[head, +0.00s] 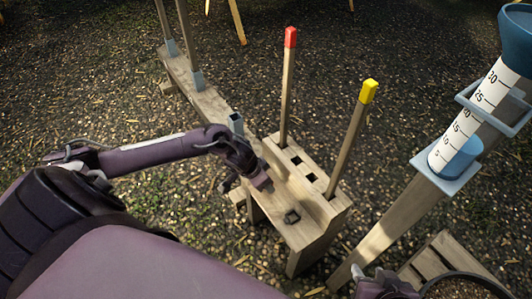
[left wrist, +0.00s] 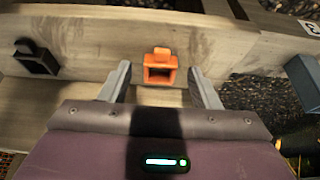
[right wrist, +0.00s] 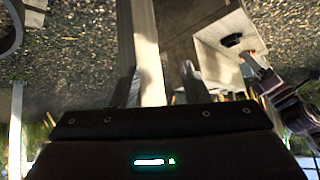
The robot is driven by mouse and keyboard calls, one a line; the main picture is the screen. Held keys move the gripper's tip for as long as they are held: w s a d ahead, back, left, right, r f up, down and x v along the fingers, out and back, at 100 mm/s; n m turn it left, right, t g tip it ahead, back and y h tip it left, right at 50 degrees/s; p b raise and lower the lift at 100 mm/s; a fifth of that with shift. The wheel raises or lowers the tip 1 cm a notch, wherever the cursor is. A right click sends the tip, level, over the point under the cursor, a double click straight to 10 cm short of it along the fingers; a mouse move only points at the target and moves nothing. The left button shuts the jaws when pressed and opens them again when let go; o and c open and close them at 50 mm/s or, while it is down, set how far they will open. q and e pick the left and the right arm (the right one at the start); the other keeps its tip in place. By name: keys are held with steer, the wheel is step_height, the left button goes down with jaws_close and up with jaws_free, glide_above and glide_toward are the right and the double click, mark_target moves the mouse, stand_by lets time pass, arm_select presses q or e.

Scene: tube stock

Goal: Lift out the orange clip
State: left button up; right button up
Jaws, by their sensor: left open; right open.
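The orange clip (left wrist: 161,72) sits on the pale wooden bench. In the left wrist view it stands between the two spread fingers of my left gripper (left wrist: 159,82), with visible room on both sides. In the head view my left gripper (head: 262,184) is over the bench and the orange clip cannot be seen there. A black clip (left wrist: 37,60) is to its left; it also shows in the head view (head: 292,216). My right gripper (right wrist: 158,88) is open. A wooden beam (right wrist: 145,45) passes between its fingers in view; I cannot tell whether they touch.
The wooden bench (head: 320,208) carries a red-tipped post (head: 288,85) and a yellow-tipped post (head: 350,135), with square holes beside them. A pallet (head: 440,262) lies on the gravel.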

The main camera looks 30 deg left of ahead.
arm_select(q)
steer(key=shift+c, duration=0.2)
steer(key=c, duration=1)
steer(key=shift+r, duration=0.15)
